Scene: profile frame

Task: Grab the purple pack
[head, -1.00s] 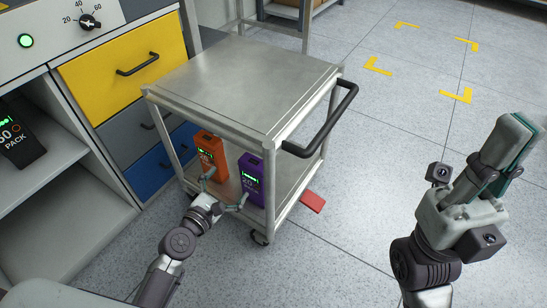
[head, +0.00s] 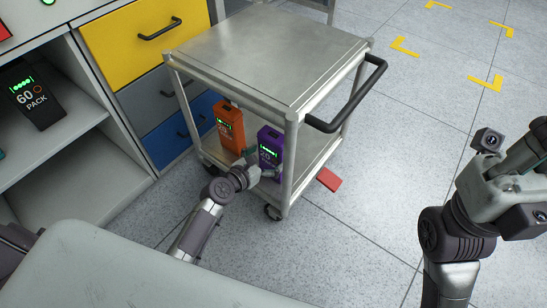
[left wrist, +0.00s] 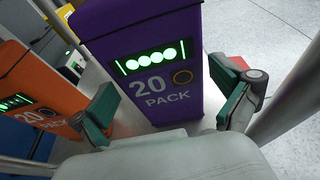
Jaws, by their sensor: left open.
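The purple pack (head: 270,148) stands upright on the lower shelf of the metal cart, with green lights on its front. In the left wrist view the purple pack (left wrist: 150,65) fills the middle, marked "20 PACK". My left gripper (head: 262,172) is at its lower front and open. In the left wrist view its fingers (left wrist: 170,105) are spread, one on each side of the pack; contact cannot be told. My right gripper (head: 530,150) is raised at the right edge, away from the cart, its fingers partly cut off.
An orange pack (head: 230,127) stands just left of the purple one, close to my left finger. The cart's top (head: 270,50) and corner post (head: 290,165) are near my arm. A red plate (head: 329,179) lies on the floor. A dark pack (head: 35,98) sits on the left shelf.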

